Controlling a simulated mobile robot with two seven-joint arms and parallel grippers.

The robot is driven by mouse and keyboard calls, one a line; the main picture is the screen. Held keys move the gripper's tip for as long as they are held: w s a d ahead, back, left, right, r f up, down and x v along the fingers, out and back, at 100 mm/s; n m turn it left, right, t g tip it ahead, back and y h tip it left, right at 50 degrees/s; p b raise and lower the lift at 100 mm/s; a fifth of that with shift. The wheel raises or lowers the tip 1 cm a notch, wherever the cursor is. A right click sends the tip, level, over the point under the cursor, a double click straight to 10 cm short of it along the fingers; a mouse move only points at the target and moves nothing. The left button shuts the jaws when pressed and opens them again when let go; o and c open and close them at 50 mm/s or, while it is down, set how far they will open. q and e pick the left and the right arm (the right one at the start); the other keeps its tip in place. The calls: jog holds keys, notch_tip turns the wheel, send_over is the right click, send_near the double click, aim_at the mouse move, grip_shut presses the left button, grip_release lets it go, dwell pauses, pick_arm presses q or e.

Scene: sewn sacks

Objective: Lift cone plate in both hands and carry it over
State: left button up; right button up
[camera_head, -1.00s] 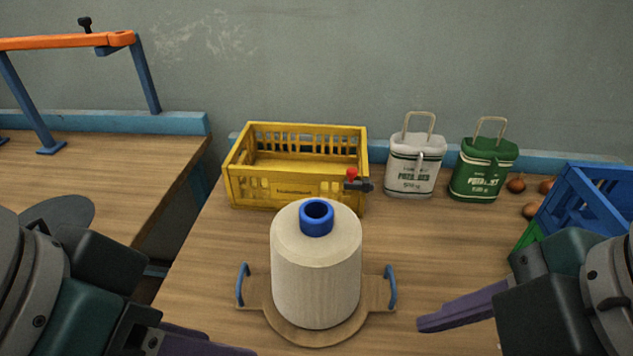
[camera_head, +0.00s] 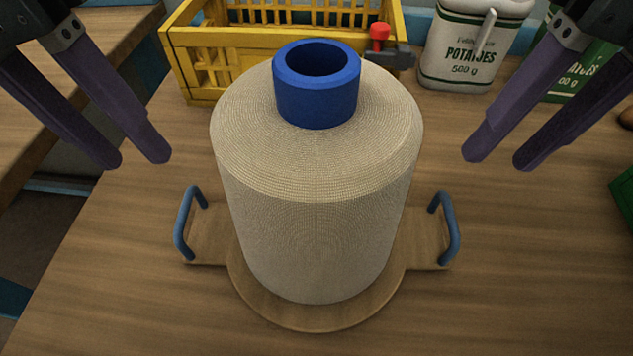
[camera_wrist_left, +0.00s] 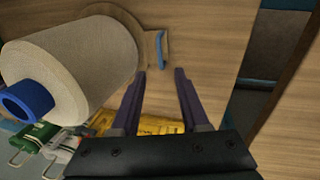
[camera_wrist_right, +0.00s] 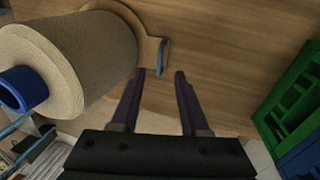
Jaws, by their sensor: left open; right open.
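The cone plate (camera_head: 318,318) is a round wooden board lying on the table, with a blue handle on each side. A large beige thread cone (camera_head: 315,215) with a blue core stands upright on it. My left gripper (camera_head: 142,165) is open and empty, above and behind the left handle (camera_head: 184,222). My right gripper (camera_head: 496,164) is open and empty, above and behind the right handle (camera_head: 446,226). Each wrist view shows one handle ahead of the open fingers, in the left wrist view (camera_wrist_left: 161,49) and the right wrist view (camera_wrist_right: 162,57), apart from them.
A yellow crate (camera_head: 200,62) stands behind the cone, with a red-knobbed dark fitting (camera_head: 380,45) at its right. White (camera_head: 470,50) and green (camera_head: 580,70) potato sacks stand at the back right. A green crate (camera_wrist_right: 290,110) is at the right. Table beside the plate is clear.

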aim_at(451, 209)
pick_arm(q)
jog(key=f, duration=0.3)
jog(key=d+f, duration=0.1)
jog(key=f, duration=0.2)
jog(key=d+f, duration=0.1)
jog(key=f, duration=0.3)
jog(key=shift+s, duration=0.3)
pick_arm(e)
jog(key=f, duration=0.3)
jog(key=a+f, duration=0.1)
jog(key=f, duration=0.2)
jog(key=a+f, duration=0.1)
jog(key=f, duration=0.3)
jog(key=shift+s, duration=0.25)
pick_arm(q)
grip_shut()
pick_arm(e)
jog(key=shift+r, duration=0.1)
grip_shut()
pick_arm(q)
jog(key=shift+r, duration=0.15)
pick_arm(e)
jog(key=shift+r, duration=0.1)
